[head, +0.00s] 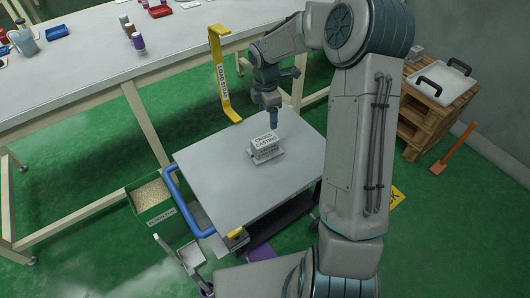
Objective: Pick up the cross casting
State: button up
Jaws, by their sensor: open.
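The cross casting (265,144) is a small pale grey block with dark lettering on its faces. It sits on a flat, slightly wider base on the grey top of a low cart (215,170). My gripper (274,124) is just above and slightly right of the casting in the head view, pointing down. It is open and empty, and its fingers are small and dark here. I cannot tell how large the gap above the casting is.
A long workbench (80,75) with bottles and trays runs along the back. A yellow hooked strip (219,75) stands behind the cart. A green bin of granules (152,195) is left of the blue cart handle (180,199). A wooden crate stand (425,125) is at right.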

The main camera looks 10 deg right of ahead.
aim_at(265, 140)
jog(key=shift+n, duration=0.9)
jog(key=f+b, duration=0.1)
jog(key=f, duration=0.3)
jog(key=w+f, duration=0.1)
jog(key=f, duration=0.3)
jog(key=w+f+b, duration=0.1)
jog(key=f, duration=0.3)
jog(key=shift+f+b, duration=0.25)
jog(key=shift+b, duration=0.05)
jog(key=shift+s+a+f+b, duration=0.15)
jog(key=shift+f+b, duration=0.25)
jog(key=shift+f, duration=0.95)
jog(key=shift+w+a+f+b, duration=0.1)
jog(key=shift+f+b, duration=0.3)
jog(key=shift+f, duration=0.9)
jog(key=c, duration=1.2)
jog(key=shift+r, duration=0.1)
jog(key=shift+c, duration=1.3)
